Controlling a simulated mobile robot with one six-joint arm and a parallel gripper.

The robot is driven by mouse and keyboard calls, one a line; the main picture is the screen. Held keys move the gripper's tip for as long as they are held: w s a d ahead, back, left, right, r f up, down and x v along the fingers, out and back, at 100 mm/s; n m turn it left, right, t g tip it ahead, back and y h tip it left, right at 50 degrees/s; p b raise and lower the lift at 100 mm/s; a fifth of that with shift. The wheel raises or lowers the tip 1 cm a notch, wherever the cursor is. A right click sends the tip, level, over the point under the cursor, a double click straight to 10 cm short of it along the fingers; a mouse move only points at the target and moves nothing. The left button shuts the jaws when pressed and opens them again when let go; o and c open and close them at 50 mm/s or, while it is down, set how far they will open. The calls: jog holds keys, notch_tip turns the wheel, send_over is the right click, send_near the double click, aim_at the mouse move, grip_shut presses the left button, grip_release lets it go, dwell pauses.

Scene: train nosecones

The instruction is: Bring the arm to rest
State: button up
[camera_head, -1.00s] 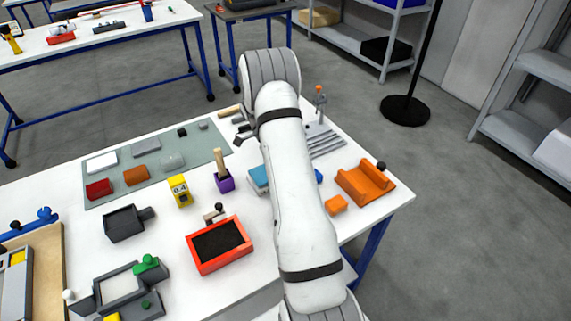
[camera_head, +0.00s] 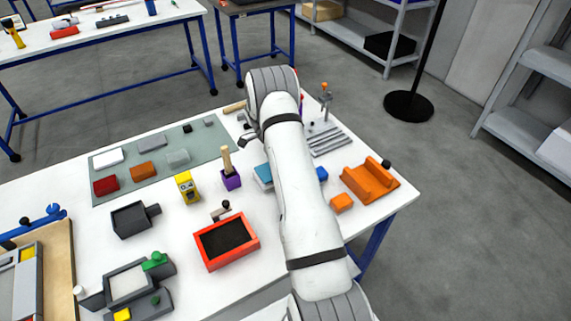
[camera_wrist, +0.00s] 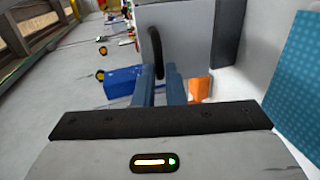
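My white arm (camera_head: 302,205) extends forward over the right part of the white table (camera_head: 185,255), its grey joint (camera_head: 272,90) near the table's far edge. In the head view the arm hides my fingers. In the wrist view my gripper (camera_wrist: 157,70) shows two blue-grey fingers with a narrow gap between them. I see nothing held in that gap. A grey panel with a black loop (camera_wrist: 155,50) lies beyond the fingertips; I cannot tell whether they touch it.
A red tray (camera_head: 254,251), a purple holder (camera_head: 231,181) and a yellow block (camera_head: 187,188) stand left of the arm. An orange cradle (camera_head: 369,181) and an orange block (camera_head: 342,203) lie right of it. Open floor (camera_head: 470,260) lies right of the table.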

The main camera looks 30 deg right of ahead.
jog(key=o, duration=0.4)
jog(key=shift+o, duration=0.2)
jog(key=s+a+r+n+t+b, duration=0.1)
jog(key=s+a+r+n+t, duration=0.2)
jog(key=r, duration=0.4)
jog(key=s+a+r+n+t+b, duration=0.1)
jog(key=s+a+r+n+t, duration=0.15)
jog(key=r+n+t, duration=0.35)
jog(key=s+a+r+n+t+b, duration=0.2)
jog(key=s+a+r+n+t, duration=0.1)
jog(key=s+a+n+t, duration=0.6)
jog(key=s+a, duration=0.2)
jog(key=s, duration=0.2)
jog(key=shift+s+r+y, duration=0.15)
jog(key=shift+s+y, duration=0.1)
jog(key=shift+y, duration=0.05)
